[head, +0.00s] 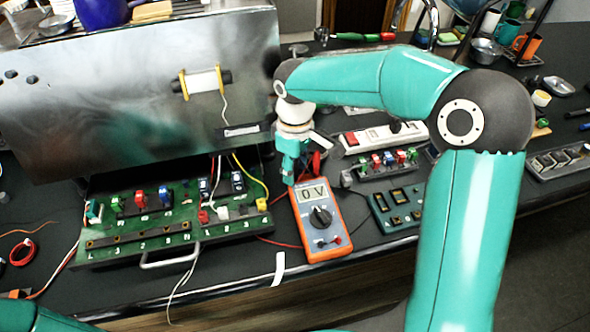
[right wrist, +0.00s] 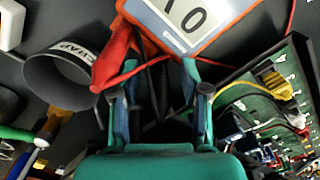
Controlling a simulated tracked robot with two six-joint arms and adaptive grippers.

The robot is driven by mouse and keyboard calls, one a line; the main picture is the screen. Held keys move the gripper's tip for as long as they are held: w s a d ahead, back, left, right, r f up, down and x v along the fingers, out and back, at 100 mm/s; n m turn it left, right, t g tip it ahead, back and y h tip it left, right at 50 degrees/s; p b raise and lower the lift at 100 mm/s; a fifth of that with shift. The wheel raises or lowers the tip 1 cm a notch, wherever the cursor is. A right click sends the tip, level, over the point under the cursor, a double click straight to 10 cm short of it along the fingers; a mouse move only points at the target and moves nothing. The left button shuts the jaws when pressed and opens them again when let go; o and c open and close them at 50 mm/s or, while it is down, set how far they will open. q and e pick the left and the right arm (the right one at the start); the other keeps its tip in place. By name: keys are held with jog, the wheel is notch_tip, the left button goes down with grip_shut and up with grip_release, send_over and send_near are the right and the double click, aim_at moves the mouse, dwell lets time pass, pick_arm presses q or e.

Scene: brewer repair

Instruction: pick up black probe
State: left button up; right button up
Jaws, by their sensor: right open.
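My right gripper (head: 290,174) points down just behind the orange multimeter (head: 332,243), beside its top left corner. In the right wrist view the gripper (right wrist: 160,102) is open, with a finger on each side. A dark, thin shape, apparently the black probe (right wrist: 157,82), lies between the fingers; its contact with them cannot be made out. In the head view the gripper hides it. A red probe (right wrist: 112,55) lies just beyond the fingers in the wrist view. The multimeter display (right wrist: 192,16) reads 0 V. My left gripper is out of the frame.
A green terminal board (head: 150,225) with switches stands left of the multimeter, below the steel brewer body (head: 120,110). A white power strip (head: 385,137) and a small green board (head: 397,207) are to the right.

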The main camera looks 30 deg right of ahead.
grip_shut()
jog(key=shift+r, duration=0.1)
